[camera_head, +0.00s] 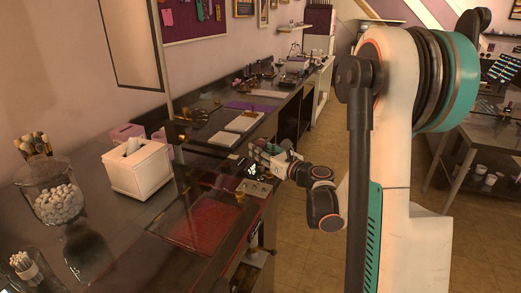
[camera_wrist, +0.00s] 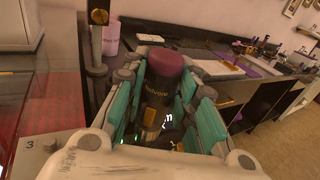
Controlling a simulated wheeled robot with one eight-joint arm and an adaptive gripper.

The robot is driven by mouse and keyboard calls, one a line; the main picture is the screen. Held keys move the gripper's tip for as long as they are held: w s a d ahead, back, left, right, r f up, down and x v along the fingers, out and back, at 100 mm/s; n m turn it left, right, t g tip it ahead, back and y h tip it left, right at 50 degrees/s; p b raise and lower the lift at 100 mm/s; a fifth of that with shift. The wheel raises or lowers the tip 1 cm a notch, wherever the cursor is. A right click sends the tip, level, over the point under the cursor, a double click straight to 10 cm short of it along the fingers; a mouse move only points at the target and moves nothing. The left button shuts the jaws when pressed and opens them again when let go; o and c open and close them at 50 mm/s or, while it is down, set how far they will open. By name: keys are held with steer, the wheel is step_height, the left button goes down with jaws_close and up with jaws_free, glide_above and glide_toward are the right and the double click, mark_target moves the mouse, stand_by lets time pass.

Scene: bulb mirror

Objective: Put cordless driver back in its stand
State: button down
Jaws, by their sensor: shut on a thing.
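A dark cylindrical thing with a maroon rounded end and gold lettering, seemingly the cordless driver (camera_wrist: 160,92), sits between the teal finger pads of my gripper (camera_wrist: 166,100) in the wrist view. My gripper is shut on it. In the head view my gripper (camera_head: 264,156) is over the counter's right edge, near its middle. My fingers hide much of the driver there. I cannot make out the stand for sure. A grey plate with knobs (camera_head: 257,188) lies just below my gripper, and it shows at the lower left of the wrist view with a "3" (camera_wrist: 36,155).
A red glassy panel (camera_head: 200,225) lies on the dark counter near the grey plate. A white tissue box (camera_head: 138,170), a jar of white balls (camera_head: 60,203) and a pink box (camera_head: 127,131) stand to the left. White pads (camera_head: 243,121) lie farther back.

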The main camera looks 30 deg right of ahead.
steer(key=shift+f, duration=1.2)
steer(key=c, duration=1.2)
jaws_free()
steer(key=shift+s, duration=0.1)
steer(key=s, duration=0.4)
steer(key=s+d, duration=0.1)
steer(key=s, duration=0.2)
steer(key=s+d, duration=0.1)
steer(key=s, duration=0.3)
steer(key=shift+s+d+r, duration=0.1)
steer(key=shift+s+d, duration=0.05)
steer(key=shift+s, duration=0.15)
